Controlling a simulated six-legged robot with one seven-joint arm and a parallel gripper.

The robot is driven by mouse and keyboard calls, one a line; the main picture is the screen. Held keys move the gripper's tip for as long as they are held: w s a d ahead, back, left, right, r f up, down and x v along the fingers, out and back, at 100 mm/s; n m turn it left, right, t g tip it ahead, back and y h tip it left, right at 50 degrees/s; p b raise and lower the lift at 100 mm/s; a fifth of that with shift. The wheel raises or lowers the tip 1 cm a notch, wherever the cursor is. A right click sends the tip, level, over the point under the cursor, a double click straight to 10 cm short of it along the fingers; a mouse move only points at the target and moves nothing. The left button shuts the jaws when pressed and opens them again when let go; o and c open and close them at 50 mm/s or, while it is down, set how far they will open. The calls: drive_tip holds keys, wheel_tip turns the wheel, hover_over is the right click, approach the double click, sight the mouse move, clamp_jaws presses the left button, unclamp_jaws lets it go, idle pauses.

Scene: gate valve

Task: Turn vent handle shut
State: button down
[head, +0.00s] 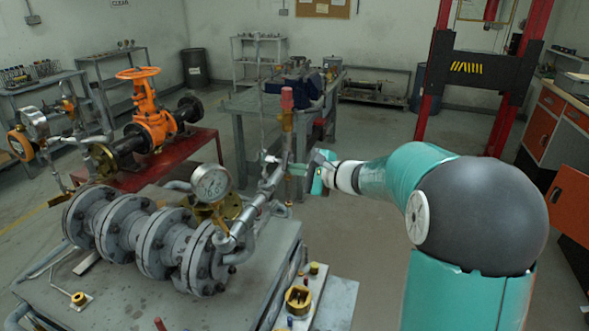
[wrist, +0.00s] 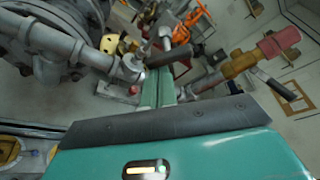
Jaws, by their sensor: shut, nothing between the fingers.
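My gripper (head: 296,169) is shut and empty beside the small pipework at the end of the grey flanged pipe assembly. In the wrist view its two green fingers (wrist: 158,80) lie together. A dark lever handle (wrist: 170,57) on a small valve sits right at the fingertips; I cannot tell whether they touch. It looks like the vent handle, but no label shows. The small valve also shows in the head view (head: 271,158), left of the fingertips. A brass relief valve with a red cap (head: 287,98) stands above; in the wrist view the red cap (wrist: 280,43) is at right.
A pressure gauge (head: 212,184) and the grey flanged pipe (head: 150,236) stand on the near bench. An orange gate valve (head: 151,115) is on a red stand behind. A grey table (head: 240,105) stands further back. The floor (head: 350,240) right of the bench is clear.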

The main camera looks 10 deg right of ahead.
drive_tip(key=m+g, duration=0.1)
drive_tip(key=m, duration=0.1)
drive_tip(key=s+m+g, duration=0.1)
drive_tip(key=m, duration=0.1)
drive_tip(key=a+m+g+y, duration=0.1)
drive_tip(key=m, duration=0.2)
drive_tip(key=shift+s+r, duration=0.15)
drive_tip(key=shift+r, duration=0.15)
idle(0.8)
drive_tip(key=shift+d+r, duration=0.1)
drive_tip(key=shift+w+d+r, duration=0.3)
drive_tip(key=shift+w+d, duration=0.1)
drive_tip(key=shift+w, duration=0.3)
